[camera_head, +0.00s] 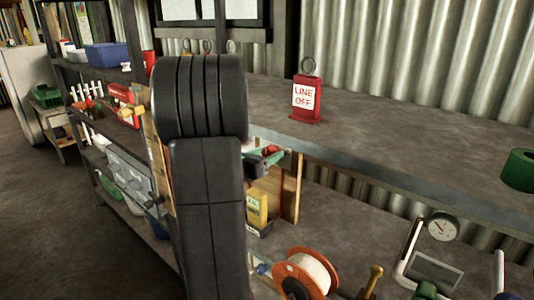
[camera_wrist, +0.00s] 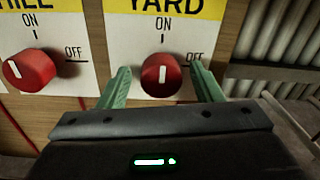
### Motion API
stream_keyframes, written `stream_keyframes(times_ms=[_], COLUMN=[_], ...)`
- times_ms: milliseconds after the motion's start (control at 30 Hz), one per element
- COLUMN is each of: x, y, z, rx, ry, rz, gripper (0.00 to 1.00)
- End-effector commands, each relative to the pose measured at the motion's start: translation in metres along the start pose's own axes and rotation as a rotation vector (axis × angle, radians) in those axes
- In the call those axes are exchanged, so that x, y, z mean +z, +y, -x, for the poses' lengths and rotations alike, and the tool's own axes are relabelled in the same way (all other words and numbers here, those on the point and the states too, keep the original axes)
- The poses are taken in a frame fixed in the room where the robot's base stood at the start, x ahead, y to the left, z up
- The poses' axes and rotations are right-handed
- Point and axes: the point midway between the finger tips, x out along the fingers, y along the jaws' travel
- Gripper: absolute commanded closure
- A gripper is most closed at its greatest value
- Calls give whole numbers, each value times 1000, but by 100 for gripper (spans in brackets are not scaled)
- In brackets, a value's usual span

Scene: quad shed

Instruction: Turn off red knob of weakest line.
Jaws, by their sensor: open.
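In the wrist view, a red knob (camera_wrist: 162,75) under the label YARD sits on a white and yellow plate. Its white mark points up to ON; OFF is to its upper right. My gripper (camera_wrist: 160,70) is open, its green fingers on either side of this knob; contact cannot be told. A second red knob (camera_wrist: 28,70), under a partly cut-off label, is at the left, with its white mark roughly upright. In the head view my arm hides most of the wooden panel (camera_head: 291,185).
A red LINE OFF tag (camera_head: 306,97) stands on the grey workbench (camera_head: 390,125). Shelves with a blue bin (camera_head: 107,55) are at the left. Floor (camera_head: 50,210) is clear at left.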

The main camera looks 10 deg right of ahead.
Motion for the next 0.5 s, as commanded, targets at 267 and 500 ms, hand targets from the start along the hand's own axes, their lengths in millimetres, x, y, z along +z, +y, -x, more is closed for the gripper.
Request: stream_keyframes(times_ms=[267, 500], x=[0, 0], y=[0, 0], z=[-5, -5], rx=[-1, -1], ry=[0, 0], rz=[0, 0], gripper=[41, 70])
